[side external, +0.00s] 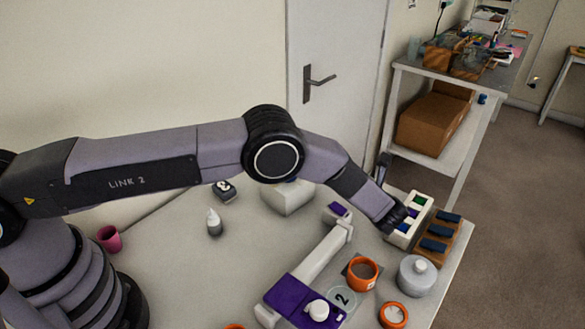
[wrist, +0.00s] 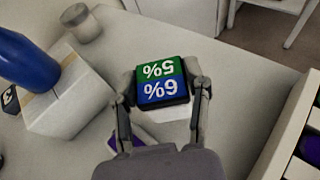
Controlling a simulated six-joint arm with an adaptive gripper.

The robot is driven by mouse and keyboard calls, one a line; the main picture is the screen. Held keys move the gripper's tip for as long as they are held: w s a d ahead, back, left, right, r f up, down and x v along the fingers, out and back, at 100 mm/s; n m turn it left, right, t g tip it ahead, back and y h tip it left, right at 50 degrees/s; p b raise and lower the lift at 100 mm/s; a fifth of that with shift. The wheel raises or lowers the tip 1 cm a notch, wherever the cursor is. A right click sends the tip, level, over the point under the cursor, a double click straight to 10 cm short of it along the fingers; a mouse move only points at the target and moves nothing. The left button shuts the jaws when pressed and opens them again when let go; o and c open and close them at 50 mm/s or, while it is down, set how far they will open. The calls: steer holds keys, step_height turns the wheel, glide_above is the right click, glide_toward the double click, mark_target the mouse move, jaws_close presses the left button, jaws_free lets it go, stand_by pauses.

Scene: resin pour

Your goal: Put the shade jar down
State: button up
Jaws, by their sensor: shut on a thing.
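The shade jar (wrist: 162,82) is a dark, square-looking piece in the wrist view. Its top is half green, marked 5%, and half blue, marked 6%; the writing is upside down. My gripper (wrist: 161,98) is shut on it, one finger on each side. A white surface shows just below the jar; I cannot tell whether they touch. In the side view my gripper (side external: 396,217) is low at the right of the table, at the white rack (side external: 397,241). The held jar cannot be made out for certain there.
In the wrist view a white box (wrist: 68,104) and a blue cylinder (wrist: 25,58) stand left, and a white-walled rack (wrist: 283,135) right. In the side view an orange cup (side external: 362,274), grey lidded pot (side external: 416,275) and brown holder (side external: 437,240) are close by.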

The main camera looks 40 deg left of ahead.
steer(key=shift+w+f, duration=0.15)
steer(key=shift+f, duration=0.05)
steer(key=shift+w+d+f, duration=0.1)
steer(key=shift+w+f, duration=0.1)
steer(key=shift+f, duration=1.5)
steer(key=shift+f, duration=0.15)
steer(key=o, duration=1.2)
